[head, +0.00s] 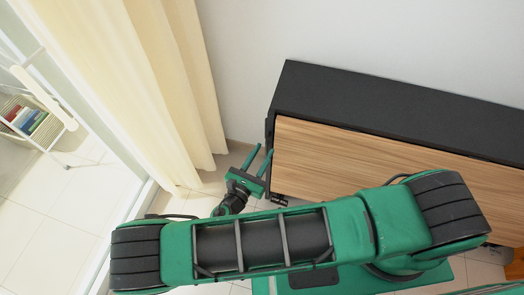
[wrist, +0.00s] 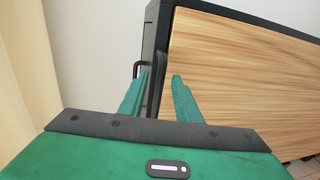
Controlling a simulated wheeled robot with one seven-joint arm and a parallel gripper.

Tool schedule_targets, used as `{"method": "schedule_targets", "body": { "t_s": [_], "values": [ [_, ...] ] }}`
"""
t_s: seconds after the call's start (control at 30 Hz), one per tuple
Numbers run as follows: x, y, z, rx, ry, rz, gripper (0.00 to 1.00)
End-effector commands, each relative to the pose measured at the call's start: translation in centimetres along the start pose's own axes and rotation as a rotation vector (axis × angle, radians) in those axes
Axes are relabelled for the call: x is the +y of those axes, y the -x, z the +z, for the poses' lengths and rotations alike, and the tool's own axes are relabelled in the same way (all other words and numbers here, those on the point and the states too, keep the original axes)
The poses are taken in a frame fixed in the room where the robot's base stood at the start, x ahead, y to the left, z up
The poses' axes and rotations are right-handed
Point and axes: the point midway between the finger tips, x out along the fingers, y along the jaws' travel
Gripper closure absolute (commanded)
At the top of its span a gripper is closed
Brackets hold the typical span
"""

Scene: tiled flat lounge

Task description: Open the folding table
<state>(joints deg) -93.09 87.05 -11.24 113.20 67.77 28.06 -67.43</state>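The folding table (head: 400,108) stands against the wall on the right, with a black top and frame and a wood-grain front panel (head: 350,160). The panel hangs upright and also fills the right of the wrist view (wrist: 250,75). My gripper (head: 260,153) is open at the table's left end, fingers pointing toward the wall. In the wrist view, the fingers (wrist: 159,78) appear on either side of the black left edge, with nothing visibly clamped. A dark handle-like bar (wrist: 138,58) is on the table's left side, partly behind the left finger. Contact cannot be told.
A cream curtain (head: 165,80) hangs to the left by a glass door. A white rack with books (head: 30,118) stands beyond the glass. Bare tiled floor (head: 215,178) shows between curtain and table. My arm hides part of the panel's lower side.

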Motion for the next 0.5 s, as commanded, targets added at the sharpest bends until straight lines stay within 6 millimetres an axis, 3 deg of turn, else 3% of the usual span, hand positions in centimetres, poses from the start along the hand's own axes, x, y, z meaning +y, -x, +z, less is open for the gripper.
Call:
{"method": "schedule_targets", "body": {
  "t_s": [0.4, 0.43, 0.5],
  "values": [
    [0.00, -0.93, 0.01, 0.000, 0.000, 0.000, 0.70],
    [0.00, -0.93, 0.01, 0.000, 0.000, 0.000, 0.72],
    [0.00, -0.92, 0.00, 0.000, 0.000, 0.000, 0.89]
  ]
}}
